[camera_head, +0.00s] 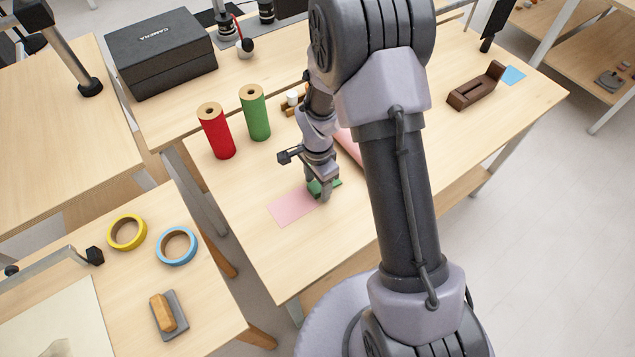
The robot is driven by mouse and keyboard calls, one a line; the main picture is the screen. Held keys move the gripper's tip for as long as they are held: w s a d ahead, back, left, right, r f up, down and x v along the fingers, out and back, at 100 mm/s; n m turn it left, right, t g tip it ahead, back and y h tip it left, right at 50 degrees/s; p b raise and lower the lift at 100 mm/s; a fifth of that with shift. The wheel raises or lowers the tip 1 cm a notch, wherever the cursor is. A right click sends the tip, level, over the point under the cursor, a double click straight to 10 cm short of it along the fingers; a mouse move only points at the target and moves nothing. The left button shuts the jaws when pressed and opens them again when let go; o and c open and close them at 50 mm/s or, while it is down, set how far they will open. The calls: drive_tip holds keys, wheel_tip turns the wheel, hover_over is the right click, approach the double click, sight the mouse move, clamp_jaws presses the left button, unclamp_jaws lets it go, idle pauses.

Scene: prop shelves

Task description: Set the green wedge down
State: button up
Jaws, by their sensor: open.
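The green wedge (314,188) is low at the table top, at the right end of a flat pink sheet (289,208). My gripper (325,194) is right at the wedge, pointing down, with its fingers open. The fingers partly cover the wedge. I cannot tell whether a finger touches it, or whether it rests on the pink sheet or just beside it.
A red roll (216,131) and a green roll (255,113) stand upright behind to the left. A brown wooden block (475,88) and a blue square (514,75) lie at the right. My arm hides part of the table's middle.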

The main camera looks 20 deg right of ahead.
wheel_tip(320, 180, up, 14)
drive_tip(key=f+p, duration=0.1)
drive_tip(key=p, duration=0.3)
wheel_tip(320, 180, up, 11)
drive_tip(key=n+t, duration=0.2)
drive_tip(key=n, duration=0.1)
hover_over(317, 186)
drive_tip(key=s, duration=0.3)
drive_tip(key=s+a+r+n+t+y, duration=0.1)
drive_tip(key=s+a+r+n+t, duration=0.1)
drive_tip(key=s+r, duration=0.4)
drive_tip(key=s+a+r+n+t+y, duration=0.1)
drive_tip(key=s+r+n, duration=0.4)
drive_tip(key=s, duration=0.5)
drive_tip(key=shift+a+r+t, duration=0.4)
drive_tip(key=shift+r, duration=0.05)
